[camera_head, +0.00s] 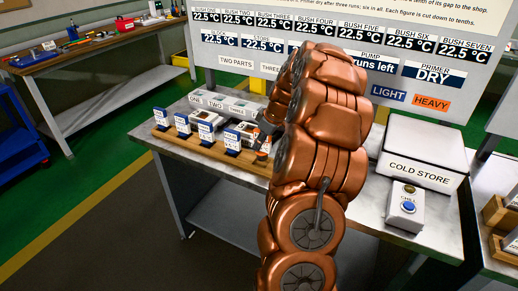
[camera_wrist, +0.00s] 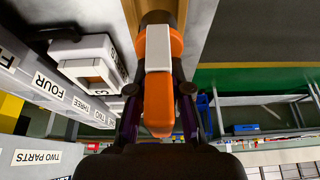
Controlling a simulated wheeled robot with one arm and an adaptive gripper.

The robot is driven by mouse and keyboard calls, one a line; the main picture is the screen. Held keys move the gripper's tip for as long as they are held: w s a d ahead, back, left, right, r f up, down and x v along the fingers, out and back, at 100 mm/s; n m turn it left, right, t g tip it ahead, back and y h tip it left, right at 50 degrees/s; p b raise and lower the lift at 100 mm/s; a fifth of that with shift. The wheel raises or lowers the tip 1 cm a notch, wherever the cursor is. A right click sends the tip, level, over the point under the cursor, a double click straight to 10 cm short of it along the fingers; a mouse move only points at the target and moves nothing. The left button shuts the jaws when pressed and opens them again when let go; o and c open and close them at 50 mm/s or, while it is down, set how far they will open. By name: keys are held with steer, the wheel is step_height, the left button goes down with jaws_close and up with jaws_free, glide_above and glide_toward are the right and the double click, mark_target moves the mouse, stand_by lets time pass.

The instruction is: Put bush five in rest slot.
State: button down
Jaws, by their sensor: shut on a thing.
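My gripper (camera_wrist: 159,118) is shut on an orange piece with a pale grey block on it (camera_wrist: 158,104) in the wrist view. A dark finger lies on each side of it. I read no number on this piece, so I cannot tell whether it is bush five. In the head view my copper arm hides much of the middle, and part of my gripper (camera_head: 268,130) shows left of it, with a bit of orange at the wooden board (camera_head: 240,161). No rest slot is clearly marked in either view.
Blue labelled stands (camera_head: 182,126) line the wooden board. White boxed units stand behind, under number signs (camera_head: 215,105). The cold store (camera_head: 425,155) and a button box (camera_head: 404,207) are at right. A readings board (camera_head: 340,30) stands behind; a tool bench (camera_head: 85,50) is at far left.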

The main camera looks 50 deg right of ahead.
steer(key=shift+w+d, duration=0.15)
steer(key=shift+w, duration=0.2)
step_height(320, 180, down, 3)
steer(key=shift+r+p, duration=0.1)
steer(key=shift+p, duration=0.85)
steer(key=shift+f, duration=0.4)
steer(key=shift+f, duration=0.2)
steer(key=c, duration=1.1)
jaws_free()
steer(key=shift+r, duration=0.1)
steer(key=b+v, duration=0.3)
steer(key=v, duration=0.9)
